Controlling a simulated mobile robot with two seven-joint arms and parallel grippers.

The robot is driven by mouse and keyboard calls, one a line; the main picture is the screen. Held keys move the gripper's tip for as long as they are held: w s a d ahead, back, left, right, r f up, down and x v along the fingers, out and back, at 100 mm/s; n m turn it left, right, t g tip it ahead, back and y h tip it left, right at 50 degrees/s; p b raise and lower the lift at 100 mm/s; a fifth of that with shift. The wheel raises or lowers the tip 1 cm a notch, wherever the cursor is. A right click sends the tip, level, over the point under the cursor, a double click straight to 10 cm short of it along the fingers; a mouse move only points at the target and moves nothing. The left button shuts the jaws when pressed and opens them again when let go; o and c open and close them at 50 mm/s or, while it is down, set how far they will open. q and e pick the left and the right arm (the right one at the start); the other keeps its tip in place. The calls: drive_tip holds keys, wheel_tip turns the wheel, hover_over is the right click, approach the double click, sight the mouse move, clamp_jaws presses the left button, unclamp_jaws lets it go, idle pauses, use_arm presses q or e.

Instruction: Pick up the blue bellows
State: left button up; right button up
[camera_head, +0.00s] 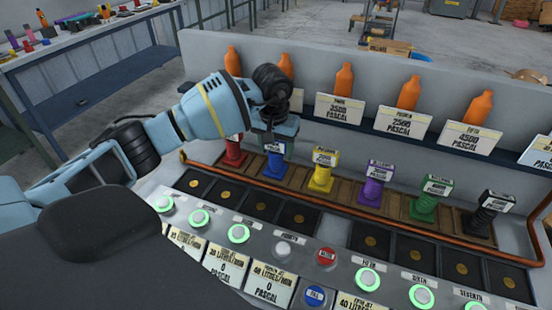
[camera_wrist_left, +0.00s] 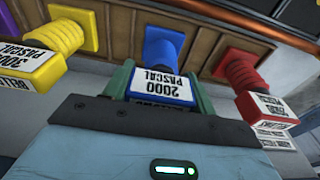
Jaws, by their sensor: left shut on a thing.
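The blue bellows (camera_head: 274,168) stands in the wooden rack (camera_head: 338,199), between the red bellows (camera_head: 234,153) and the yellow bellows (camera_head: 320,172). My left gripper (camera_head: 275,142) is over it from above, shut on its top block. In the left wrist view, the blue bellows (camera_wrist_left: 163,50) sits between the two green fingers of the left gripper (camera_wrist_left: 160,84), with its label reading 2000 Pascal. The bellows' base appears to be at the rack; I cannot tell whether it is lifted. My right gripper is not in view.
The purple (camera_head: 376,182), green (camera_head: 429,199) and black bellows (camera_head: 487,214) stand further right in the row. A copper pipe (camera_head: 330,207) runs in front of the rack. Orange bottles (camera_head: 343,80) with label cards stand behind. Lit buttons (camera_head: 239,233) line the front panel.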

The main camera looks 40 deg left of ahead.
use_arm(q)
drive_tip(key=shift+r, duration=0.15)
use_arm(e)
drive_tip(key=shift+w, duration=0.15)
